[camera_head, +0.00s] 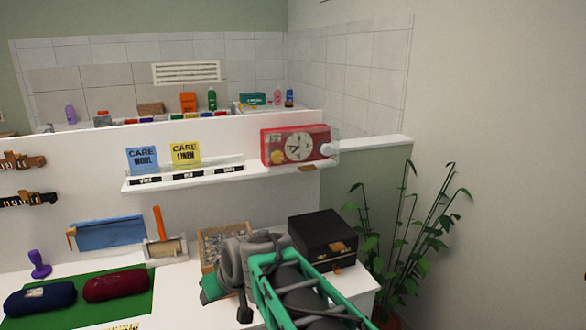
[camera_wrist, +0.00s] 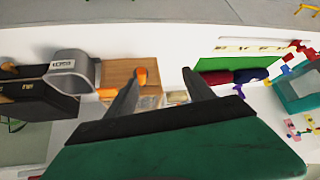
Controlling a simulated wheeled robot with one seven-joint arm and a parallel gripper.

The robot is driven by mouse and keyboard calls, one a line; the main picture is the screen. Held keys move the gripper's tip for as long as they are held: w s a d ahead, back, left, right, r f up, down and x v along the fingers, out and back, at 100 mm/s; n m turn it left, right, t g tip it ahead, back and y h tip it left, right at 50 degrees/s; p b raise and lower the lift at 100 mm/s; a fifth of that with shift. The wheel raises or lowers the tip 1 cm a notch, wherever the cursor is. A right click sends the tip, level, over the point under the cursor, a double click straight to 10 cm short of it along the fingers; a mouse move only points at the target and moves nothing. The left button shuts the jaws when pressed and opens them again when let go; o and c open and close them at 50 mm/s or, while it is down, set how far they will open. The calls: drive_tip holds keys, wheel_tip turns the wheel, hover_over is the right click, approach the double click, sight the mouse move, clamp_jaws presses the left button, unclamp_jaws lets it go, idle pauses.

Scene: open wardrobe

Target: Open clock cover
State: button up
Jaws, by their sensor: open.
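The red clock (camera_head: 271,147) with a round white dial stands on the white wall shelf in the head view, at its right end. A clear panel (camera_head: 334,146) shows at the clock's right side; I cannot tell how far the cover is open. A small yellow part shows at the dial's lower left. The clock does not show in the wrist view. My gripper (camera_wrist: 164,75) is open and empty, its two dark fingers apart above the worktop. In the head view my arm hides most of it, low and in front of the shelf, well apart from the clock.
Two care cards, blue (camera_head: 142,160) and yellow (camera_head: 185,153), stand left of the clock on the shelf (camera_head: 215,178). A black box (camera_head: 322,240) sits below the clock on the worktop. A plant (camera_head: 408,230) stands at right. Air before the clock looks clear.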

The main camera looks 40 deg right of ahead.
drive_tip(key=shift+o, duration=0.8)
drive_tip(key=w+d+r+t, duration=0.2)
drive_tip(key=w+d+r, duration=0.2)
drive_tip(key=w+d, duration=0.5)
drive_tip(key=shift+d+m+t+h+p, duration=0.3)
drive_tip(key=shift+d+p, duration=0.05)
drive_tip(key=shift+p, duration=0.1)
drive_tip(key=shift+o, duration=0.6)
drive_tip(key=w+d+r+t, duration=0.2)
drive_tip(key=w+d+r, duration=0.1)
drive_tip(key=d, duration=0.6)
drive_tip(key=shift+w+m+t+h+p, duration=0.3)
drive_tip(key=shift+w+p, duration=0.05)
drive_tip(key=shift+w, duration=0.4)
drive_tip(key=m+t+h+p, duration=0.1)
drive_tip(key=m+t+h, duration=0.1)
drive_tip(key=t+h, duration=0.25)
approach(310, 169)
drive_tip(key=w, duration=0.2)
drive_tip(key=p+x, duration=0.1)
drive_tip(key=x, duration=0.1)
drive_tip(key=p+x, duration=0.1)
drive_tip(key=x, duration=0.1)
drive_tip(key=p+x, duration=0.1)
drive_tip(key=x, duration=0.2)
drive_tip(key=shift+s+d, duration=0.1)
drive_tip(key=shift+d, duration=0.15)
drive_tip(key=shift+w+d, duration=0.1)
drive_tip(key=shift+w, duration=0.3)
drive_tip(key=shift+f, duration=0.1)
